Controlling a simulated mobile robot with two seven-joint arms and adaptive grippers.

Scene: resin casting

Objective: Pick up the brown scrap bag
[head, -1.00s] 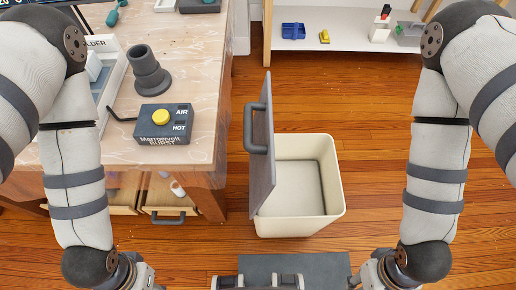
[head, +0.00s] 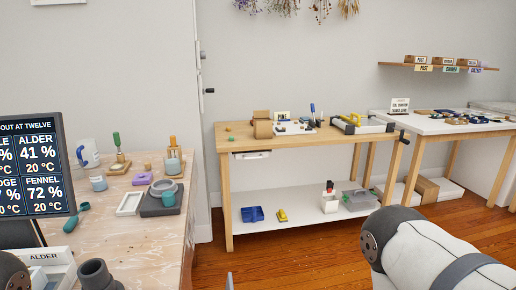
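A small brown bag-like object (head: 263,125) stands on the left part of the wooden bench by the back wall; it is the likeliest brown scrap bag, but it is too small to be sure. Neither of my grippers is in view. Part of my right arm shows at the lower right and a bit of my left arm at the lower left corner.
The wooden bench (head: 320,140) also holds a small sign and trays. Its lower shelf (head: 300,222) carries a blue bin (head: 252,214). A cluttered worktable (head: 110,215) with a screen (head: 40,165) stands at left. Wooden floor (head: 300,262) lies open between.

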